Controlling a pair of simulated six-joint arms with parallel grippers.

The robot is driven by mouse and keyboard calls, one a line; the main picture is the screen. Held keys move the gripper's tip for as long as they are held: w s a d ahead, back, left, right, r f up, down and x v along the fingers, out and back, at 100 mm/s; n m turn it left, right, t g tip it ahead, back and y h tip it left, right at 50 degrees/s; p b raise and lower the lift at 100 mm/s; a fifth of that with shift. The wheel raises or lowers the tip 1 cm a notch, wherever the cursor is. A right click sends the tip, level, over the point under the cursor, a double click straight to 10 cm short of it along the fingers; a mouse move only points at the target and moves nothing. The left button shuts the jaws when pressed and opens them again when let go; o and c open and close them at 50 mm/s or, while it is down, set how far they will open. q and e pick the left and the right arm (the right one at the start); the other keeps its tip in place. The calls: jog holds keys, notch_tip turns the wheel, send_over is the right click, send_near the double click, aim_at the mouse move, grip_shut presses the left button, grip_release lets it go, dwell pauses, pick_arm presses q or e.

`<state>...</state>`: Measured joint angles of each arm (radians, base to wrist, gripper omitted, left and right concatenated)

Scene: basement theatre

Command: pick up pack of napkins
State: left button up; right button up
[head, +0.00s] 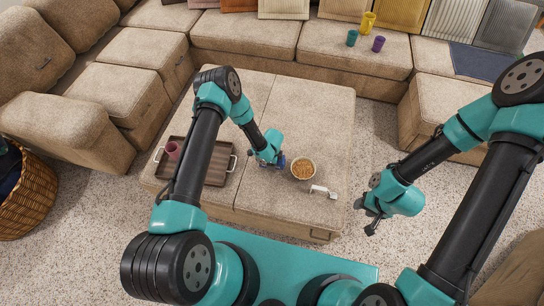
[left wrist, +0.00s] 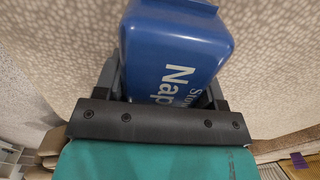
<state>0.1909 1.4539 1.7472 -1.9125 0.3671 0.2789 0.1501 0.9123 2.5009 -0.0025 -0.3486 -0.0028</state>
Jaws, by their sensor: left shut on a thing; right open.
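The pack of napkins (left wrist: 172,50) is blue with white lettering and fills the middle of the left wrist view. My left gripper (left wrist: 165,85) has a finger on each side of it and is shut on it. In the head view, a small blue part of the pack (head: 282,161) shows at the tip of my left gripper (head: 273,160), over the ottoman; the rest is hidden by the gripper. I cannot tell whether the pack touches the ottoman. My right gripper (head: 371,218) is open and empty, above the carpet to the right of the ottoman.
A bowl of snacks (head: 303,169) stands close to the right of my left gripper. A white object (head: 322,191) lies near the ottoman's (head: 285,205) front right. A wooden tray (head: 217,175) with a reddish cup (head: 173,150) is at left. The ottoman's far part is clear.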

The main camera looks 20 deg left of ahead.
pick_arm(q)
jog(key=s+d, duration=0.1)
jog(key=s, duration=0.3)
jog(key=s+d, duration=0.1)
jog(key=s, duration=0.2)
jog(key=s+d+r, duration=0.1)
jog(key=s, duration=0.3)
jog(key=shift+s+d+r, duration=0.1)
jog(key=shift+s+d, duration=0.1)
jog(key=shift+s, duration=0.15)
